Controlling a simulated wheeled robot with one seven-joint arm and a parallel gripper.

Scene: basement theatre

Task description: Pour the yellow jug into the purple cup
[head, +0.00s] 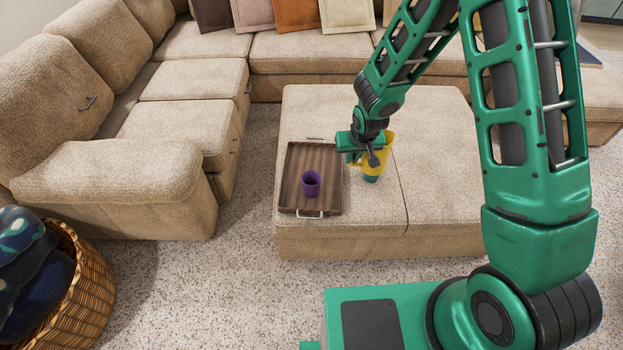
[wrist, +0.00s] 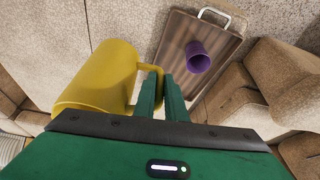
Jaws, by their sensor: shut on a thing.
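A yellow jug (head: 388,150) is at my gripper (head: 374,159), just right of the wooden tray over the ottoman. In the wrist view, the jug (wrist: 98,82) fills the left side, and my gripper (wrist: 165,88) is shut on its handle. From the head view I cannot tell whether the jug's base touches the ottoman. The jug's inside is hidden. A purple cup (head: 311,184) stands upright on the tray, left of the jug and apart from it. The cup also shows in the wrist view (wrist: 198,60).
The wooden tray (head: 290,190) with metal handles rests on the beige ottoman (head: 440,150). A sectional sofa (head: 190,97) wraps the left and back. A wicker basket (head: 85,300) holds dark items at the lower left. The ottoman's right side is clear.

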